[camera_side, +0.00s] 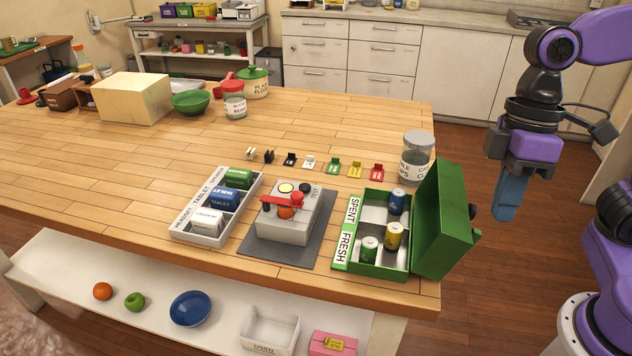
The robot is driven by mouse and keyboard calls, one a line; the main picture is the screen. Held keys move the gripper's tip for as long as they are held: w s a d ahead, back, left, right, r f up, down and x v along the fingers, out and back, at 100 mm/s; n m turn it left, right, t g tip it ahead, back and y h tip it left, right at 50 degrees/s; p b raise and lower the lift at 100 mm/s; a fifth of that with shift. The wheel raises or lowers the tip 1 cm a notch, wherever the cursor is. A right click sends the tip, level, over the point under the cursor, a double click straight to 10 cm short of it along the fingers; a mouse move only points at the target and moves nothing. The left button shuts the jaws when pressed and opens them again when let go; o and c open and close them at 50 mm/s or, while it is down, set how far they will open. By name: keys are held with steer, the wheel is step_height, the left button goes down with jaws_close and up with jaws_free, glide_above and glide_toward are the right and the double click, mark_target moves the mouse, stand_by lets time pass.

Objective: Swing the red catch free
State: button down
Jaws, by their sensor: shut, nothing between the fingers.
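The red catch (283,201) is a small red bar lying across the top of a light grey box (282,232). A round orange-red part (286,212) sits just under the bar on the front side. A pale yellow disc (286,187) and a dark round part (304,188) are on the box behind it. The box stands on a dark grey mat (252,243). My gripper (503,216) is at the right, off the table's right side, well apart from the catch. Its blue fingers point down and are shut and empty.
A green case (357,260) holding several batteries stands right of the box, its lid (447,220) upright between box and gripper. A grey tray (205,241) with labelled packs is left. A row of small coloured clips (333,166) and a jar (417,158) stand behind.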

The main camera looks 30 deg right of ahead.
steer(key=w+a+m+y, duration=0.2)
steer(key=w+m, duration=0.1)
steer(key=w, duration=0.6)
steer(key=w+a+m+y, duration=0.3)
steer(key=w, duration=0.6)
steer(key=w+d+f+m+t+y, duration=0.1)
steer(key=w+d+m+t+y, duration=0.25)
steer(key=w, duration=0.95)
steer(key=a+f+g, duration=0.1)
steer(key=a+f, duration=0.9)
steer(key=f, duration=0.2)
steer(key=shift+a+g+h, duration=0.2)
steer(key=shift+g+h, duration=0.15)
